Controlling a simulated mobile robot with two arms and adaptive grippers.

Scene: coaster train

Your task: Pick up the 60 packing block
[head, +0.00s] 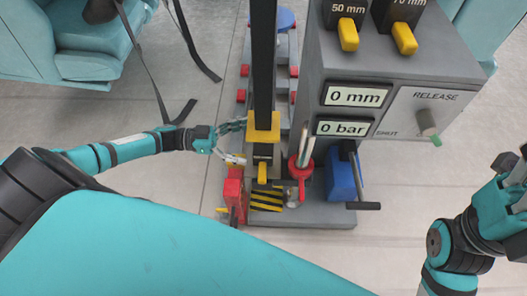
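Two dark packing blocks with yellow handles stand on top of the grey console, one marked 50 mm (345,11) and one whose cut-off label appears to read 70 mm (402,25). Another dark block with a yellow handle (262,160) sits low at the foot of the black post; its label is too small to read, so I cannot tell if it is the 60. My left gripper (240,141) is just left of that block and the post's yellow collar, fingers spread and apparently empty. My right gripper (510,168) is at the right edge, partly cut off, far from the blocks.
The grey console (345,70) shows 0 mm and 0 bar, with a RELEASE/SHUT knob (426,123). A red-handled part (300,170), a blue box (342,178) and a red part (234,195) crowd the block. Teal seats (85,40) with hanging straps stand at upper left.

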